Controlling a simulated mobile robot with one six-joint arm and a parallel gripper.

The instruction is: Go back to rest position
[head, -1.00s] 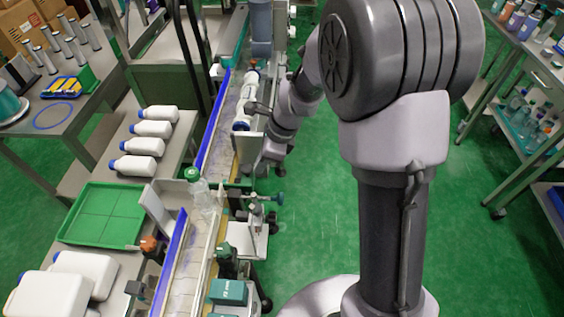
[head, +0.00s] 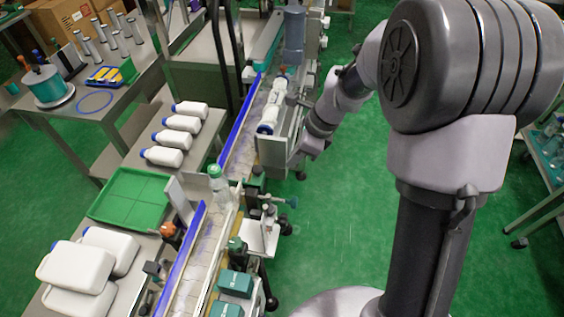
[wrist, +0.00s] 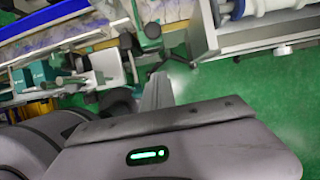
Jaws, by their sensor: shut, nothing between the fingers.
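In the head view my arm reaches from the right, bent down toward the right side of the conveyor line. Its end is beside the grey machine housing (head: 275,150) with the white roller-like part (head: 270,108), and the fingers cannot be made out there. In the wrist view my gripper (wrist: 158,92) shows as a narrow grey wedge beyond its housing with a green light. It is shut and empty, over green floor. The housing also shows at the wrist view's top right (wrist: 212,40), apart from the fingers.
A clear bottle with a green cap (head: 218,185) stands on the conveyor (head: 197,262). Left of it are a green tray (head: 128,190), white bottles (head: 172,140) and large white containers (head: 78,265). A shelf stands at far right (head: 548,150). Green floor between is clear.

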